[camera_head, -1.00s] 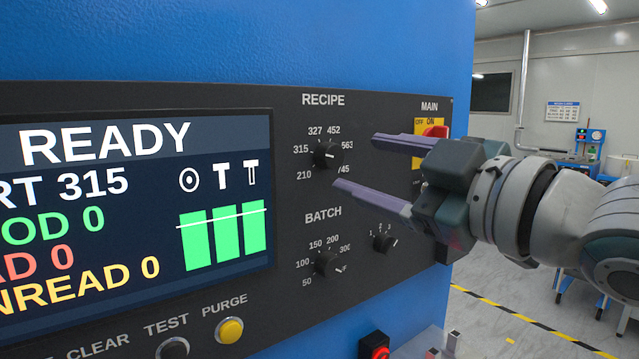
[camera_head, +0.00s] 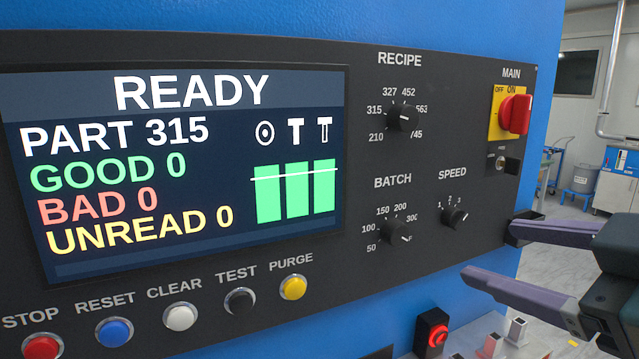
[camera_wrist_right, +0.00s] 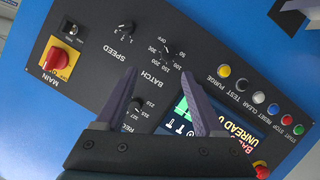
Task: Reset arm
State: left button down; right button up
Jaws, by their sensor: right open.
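My right gripper (camera_head: 490,253) is at the right edge of the head view, in front of the lower right of the black control panel (camera_head: 385,285). Its two purple-grey fingers are apart and nothing is between them. In the right wrist view the open fingers (camera_wrist_right: 160,74) point towards the panel, with the batch and recipe knobs near them. My left gripper is in neither view.
The panel has a lit screen (camera_head: 190,165) reading READY, a recipe knob (camera_head: 402,117), a batch knob (camera_head: 393,230), a speed knob (camera_head: 455,217) and a red main switch (camera_head: 516,114) turned to ON. Several round buttons line the bottom. A red-lit button box (camera_head: 433,333) stands below.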

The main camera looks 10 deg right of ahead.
jog(key=s+a+f+m+g+h, duration=0.15)
jog(key=s+f+m+g, duration=0.65)
jog(key=s+f, duration=0.9)
notch_tip(320, 180, up, 28)
jog(key=s+n+g+p, duration=0.2)
jog(key=p, duration=2.3)
jog(key=shift+s+d+f+g+p, duration=0.25)
jog(key=shift+s+g+p, duration=0.05)
jog(key=shift+s+p, duration=0.05)
jog(key=shift+h, duration=0.25)
